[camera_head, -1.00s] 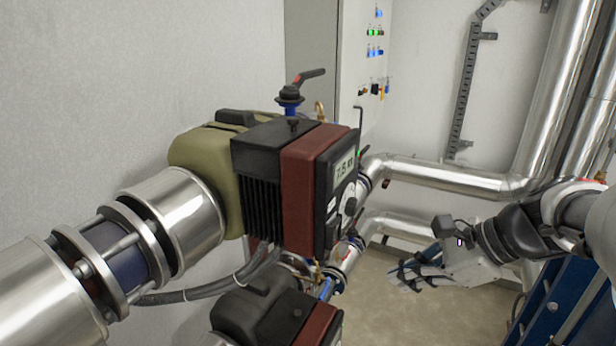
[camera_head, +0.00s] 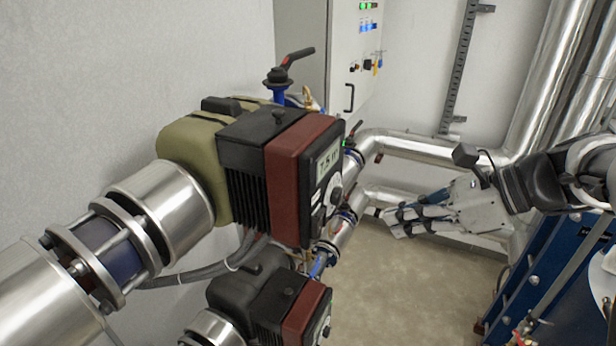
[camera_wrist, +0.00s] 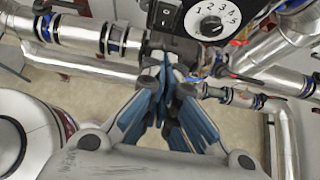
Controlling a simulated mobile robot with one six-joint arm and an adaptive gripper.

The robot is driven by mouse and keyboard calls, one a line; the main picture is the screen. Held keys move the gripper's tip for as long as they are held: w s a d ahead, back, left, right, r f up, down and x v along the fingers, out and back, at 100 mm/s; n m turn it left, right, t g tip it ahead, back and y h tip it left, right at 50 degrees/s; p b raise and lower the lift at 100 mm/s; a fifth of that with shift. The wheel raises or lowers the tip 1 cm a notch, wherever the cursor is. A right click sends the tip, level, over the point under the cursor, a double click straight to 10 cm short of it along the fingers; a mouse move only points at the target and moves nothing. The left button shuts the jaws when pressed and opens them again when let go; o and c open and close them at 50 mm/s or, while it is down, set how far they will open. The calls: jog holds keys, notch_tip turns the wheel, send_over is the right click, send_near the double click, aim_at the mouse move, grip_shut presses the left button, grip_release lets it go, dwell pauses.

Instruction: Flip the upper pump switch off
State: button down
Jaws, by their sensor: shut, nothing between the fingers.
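A lower pump (camera_head: 285,310) sits below the upper one. Silver pipes (camera_head: 405,147) run behind my gripper. A grey control cabinet (camera_head: 347,70) stands at the back. A blue plate exchanger (camera_head: 545,285) is at the right. The floor between is clear.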

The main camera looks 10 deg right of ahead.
aim_at(321, 224)
jog(key=w+a+f, duration=0.1)
jog(key=w+a, duration=0.1)
jog(key=w+a+f, duration=0.2)
jog(key=a, duration=0.1)
jog(key=w+a+f, duration=0.1)
jog(key=w+a, duration=0.1)
jog(key=a, duration=0.1)
jog(key=shift+a+f, duration=0.2)
jog(key=shift+f, duration=0.05)
jog(key=shift+w+a+r+p, duration=0.25)
jog(key=shift+r+p, duration=0.1)
jog(key=shift+p, duration=0.45)
jog(key=shift+f, duration=0.1)
